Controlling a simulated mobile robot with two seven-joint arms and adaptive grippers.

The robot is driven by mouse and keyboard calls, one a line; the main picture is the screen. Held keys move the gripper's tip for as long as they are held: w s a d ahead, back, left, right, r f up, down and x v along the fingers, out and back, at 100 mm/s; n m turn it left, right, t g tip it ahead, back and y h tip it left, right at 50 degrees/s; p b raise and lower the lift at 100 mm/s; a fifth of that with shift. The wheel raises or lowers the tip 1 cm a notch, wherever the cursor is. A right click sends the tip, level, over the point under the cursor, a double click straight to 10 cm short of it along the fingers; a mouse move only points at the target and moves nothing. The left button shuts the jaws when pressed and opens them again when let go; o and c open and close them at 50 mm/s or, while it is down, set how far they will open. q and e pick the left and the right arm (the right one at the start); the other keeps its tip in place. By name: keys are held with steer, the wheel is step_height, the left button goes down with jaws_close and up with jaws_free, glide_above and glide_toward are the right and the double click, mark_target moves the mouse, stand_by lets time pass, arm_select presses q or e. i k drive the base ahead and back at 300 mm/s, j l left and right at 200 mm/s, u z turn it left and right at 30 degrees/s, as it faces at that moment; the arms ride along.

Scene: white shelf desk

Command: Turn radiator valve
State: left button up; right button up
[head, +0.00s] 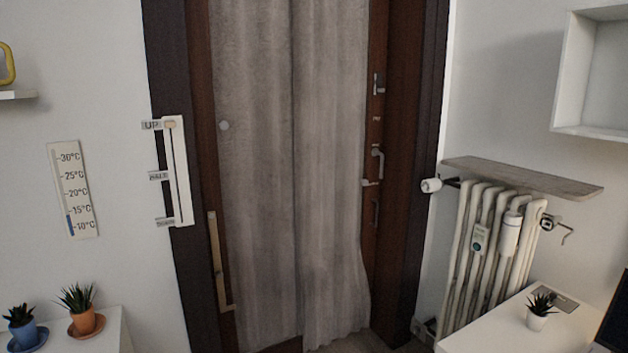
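A white ribbed radiator (478,245) stands against the wall at the right, under a grey shelf board (520,176). A white cylindrical valve knob (431,185) sticks out to the left from the radiator's upper left end, close to the dark door frame. It lies roughly horizontal, and its markings are too small to read. A small metal fitting with a bent handle (562,230) shows at the radiator's upper right end. Neither of my grippers is in view.
A white desk (480,330) with a potted plant (538,312) stands in front of the radiator's lower right. A grey curtain (290,150) covers the door. A white stand (75,330) with two potted plants is at the lower left.

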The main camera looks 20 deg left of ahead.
mark_target(433, 184)
steer(key=u, duration=1.75)
steer(key=l+z, duration=0.1)
steer(key=z, duration=1.45)
steer(key=i+j+z, duration=0.15)
steer(key=i+z, duration=0.2)
steer(key=z, duration=0.15)
steer(key=i+j+z, duration=0.25)
steer(key=z, duration=0.2)
steer(key=i+j+z, duration=0.35)
steer(key=z, duration=0.15)
steer(key=i+j+z, duration=0.15)
steer(key=j+z, duration=0.35)
